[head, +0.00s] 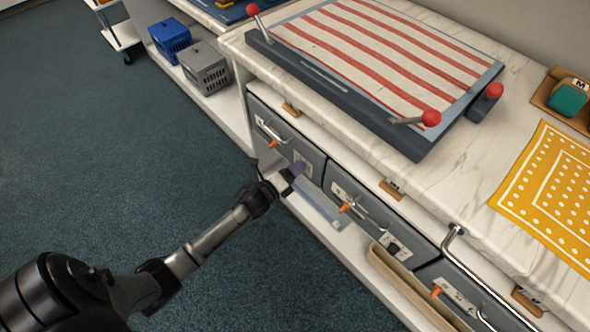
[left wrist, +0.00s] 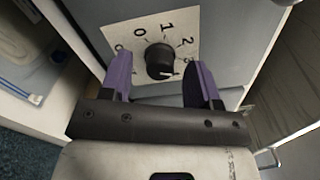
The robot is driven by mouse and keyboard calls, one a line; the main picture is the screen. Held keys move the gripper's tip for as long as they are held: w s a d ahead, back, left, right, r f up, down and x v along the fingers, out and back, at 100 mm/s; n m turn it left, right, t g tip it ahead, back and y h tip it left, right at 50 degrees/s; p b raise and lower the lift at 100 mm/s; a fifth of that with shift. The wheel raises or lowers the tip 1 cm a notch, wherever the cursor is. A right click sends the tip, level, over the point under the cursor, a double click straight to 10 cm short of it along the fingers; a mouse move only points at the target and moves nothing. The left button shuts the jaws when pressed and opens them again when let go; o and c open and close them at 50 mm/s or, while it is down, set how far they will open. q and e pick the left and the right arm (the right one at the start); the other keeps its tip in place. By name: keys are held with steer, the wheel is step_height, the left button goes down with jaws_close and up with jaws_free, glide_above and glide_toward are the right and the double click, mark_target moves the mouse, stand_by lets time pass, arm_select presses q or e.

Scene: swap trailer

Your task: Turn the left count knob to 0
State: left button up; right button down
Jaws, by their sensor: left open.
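The left count knob (left wrist: 160,60) is a round black knob on a white dial plate (left wrist: 185,28) marked 0, 1, 2 and another figure that is partly hidden. A pale mark shows on the knob's lower edge; I cannot tell for sure which number it points to. My left gripper (left wrist: 161,78) has its two purple fingers open, one on each side of the knob, with gaps beside it. In the head view my left gripper (head: 291,174) is at the front of the left drawer (head: 314,173) and hides most of the knob. My right gripper is not in view.
More grey drawers (head: 366,212) with handles and orange tabs run to the right. Above is a marble counter with a red-striped board (head: 375,45) and a yellow dotted cloth (head: 555,195). Blue (head: 170,38) and grey (head: 204,70) crates stand on the shelf. The floor at left is clear.

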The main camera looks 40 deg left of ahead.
arm_select(q)
steer(key=shift+c, duration=0.8)
steer(key=c, duration=0.8)
steer(key=shift+o, duration=0.2)
